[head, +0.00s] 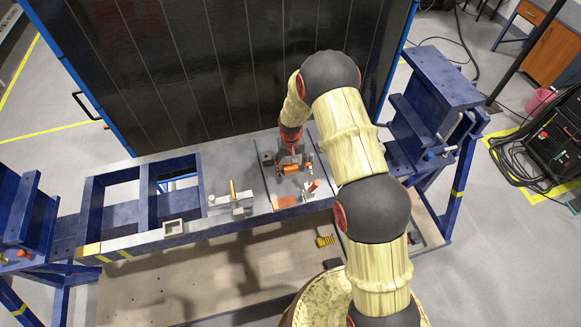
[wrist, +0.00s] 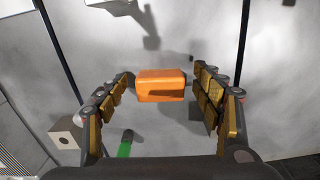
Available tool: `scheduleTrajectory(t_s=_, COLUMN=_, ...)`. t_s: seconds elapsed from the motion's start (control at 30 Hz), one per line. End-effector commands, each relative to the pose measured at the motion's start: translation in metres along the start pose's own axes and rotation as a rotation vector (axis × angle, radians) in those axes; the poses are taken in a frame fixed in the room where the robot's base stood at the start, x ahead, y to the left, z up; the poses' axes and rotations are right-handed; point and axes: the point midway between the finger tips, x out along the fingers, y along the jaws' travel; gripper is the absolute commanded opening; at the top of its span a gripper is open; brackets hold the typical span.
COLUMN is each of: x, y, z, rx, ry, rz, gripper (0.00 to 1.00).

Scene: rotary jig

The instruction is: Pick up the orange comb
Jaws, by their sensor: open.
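An orange block-like piece (wrist: 160,86), likely the orange comb, lies between my gripper's fingers in the wrist view; I cannot make out teeth on it. It also shows in the head view as an orange piece (head: 291,169) on the grey bench plate. My gripper (wrist: 164,80) is open, with one finger on each side of the piece. The left fingertip is very close to its left end, and a small gap shows at the right. Contact cannot be told. In the head view my gripper (head: 292,160) is low over the bench, partly hidden by my wrist.
A grey block with a hole (wrist: 65,138) and a green-ended item (wrist: 125,143) lie close by. A yellow-orange toothed piece (head: 325,240) lies lower, in front of the bench.

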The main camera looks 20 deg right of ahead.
Motion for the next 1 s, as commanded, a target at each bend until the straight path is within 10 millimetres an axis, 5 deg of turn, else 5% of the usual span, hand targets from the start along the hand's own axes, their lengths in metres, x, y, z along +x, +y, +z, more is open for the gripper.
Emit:
scheduleTrajectory(t_s=0.23, x=0.0009, y=-0.0002, z=-0.0003, rx=0.000, ry=0.001, rz=0.000, gripper=0.66)
scheduleTrajectory(t_s=1.0, x=0.0006, y=-0.0001, z=-0.0002, rx=0.000, ry=0.001, rz=0.000, gripper=0.22)
